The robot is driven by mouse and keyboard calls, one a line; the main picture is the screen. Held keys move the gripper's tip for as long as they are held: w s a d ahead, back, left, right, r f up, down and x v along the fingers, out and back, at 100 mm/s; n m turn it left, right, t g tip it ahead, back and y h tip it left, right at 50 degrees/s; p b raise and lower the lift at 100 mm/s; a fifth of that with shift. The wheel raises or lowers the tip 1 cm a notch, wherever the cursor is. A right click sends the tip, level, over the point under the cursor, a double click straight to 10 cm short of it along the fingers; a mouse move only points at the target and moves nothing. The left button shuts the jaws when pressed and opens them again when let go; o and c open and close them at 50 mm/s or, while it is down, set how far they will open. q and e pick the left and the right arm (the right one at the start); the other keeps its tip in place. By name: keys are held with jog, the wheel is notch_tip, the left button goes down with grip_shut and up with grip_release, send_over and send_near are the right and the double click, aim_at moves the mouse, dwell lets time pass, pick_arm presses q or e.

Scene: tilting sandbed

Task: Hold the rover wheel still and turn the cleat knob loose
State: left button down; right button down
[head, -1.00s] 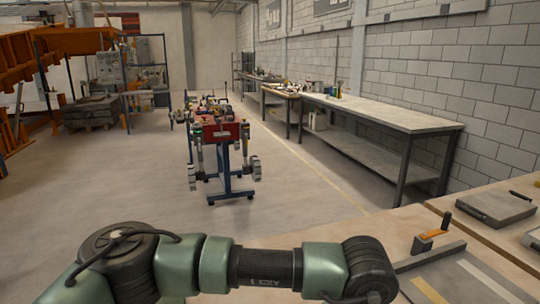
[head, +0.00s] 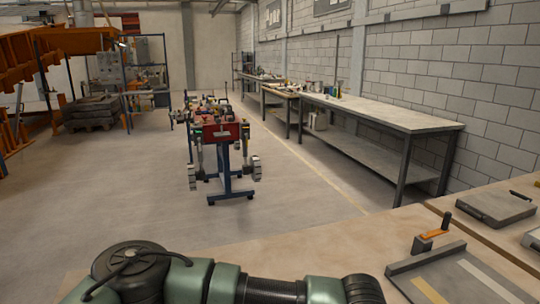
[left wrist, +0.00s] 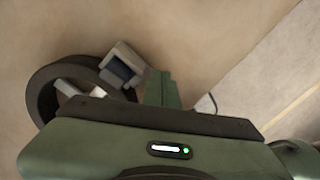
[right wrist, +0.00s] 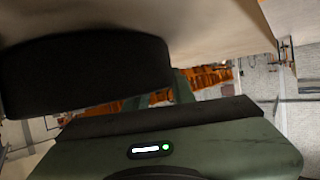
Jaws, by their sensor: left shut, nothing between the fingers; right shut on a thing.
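The rover wheel (left wrist: 42,92) shows in the left wrist view as a dark ring with pale parts inside, on the tan bench top. A grey block with a dark face (left wrist: 121,68) sits at its right rim; I cannot tell whether this is the cleat knob. My left gripper (left wrist: 160,82) is shut and empty, its green fingers just right of that block. In the right wrist view a broad dark curved tread of the wheel (right wrist: 85,70) fills the upper left. My right gripper (right wrist: 180,85) is shut on the wheel; the fingertips are partly hidden behind it.
A rover on a blue stand (head: 228,165) is on the floor beyond. A long workbench (head: 380,115) lines the wall.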

pick_arm(q)
jog(key=shift+s+a, duration=0.15)
jog(key=shift+a, duration=0.05)
pick_arm(e)
jog(key=shift+s+d+f, duration=0.1)
jog(key=shift+f, duration=0.25)
dwell(0.4)
pick_arm(q)
jog(key=shift+a+f, duration=0.15)
jog(key=shift+a, duration=0.2)
jog(key=shift+w+d, duration=0.2)
jog(key=shift+w, duration=0.2)
notch_tip(320, 180, up, 6)
dwell(0.8)
jog(key=shift+d, duration=0.1)
pick_arm(e)
jog(key=shift+r, duration=0.1)
jog(key=c, duration=1.1)
grip_release()
pick_arm(q)
jog(key=shift+w, duration=0.1)
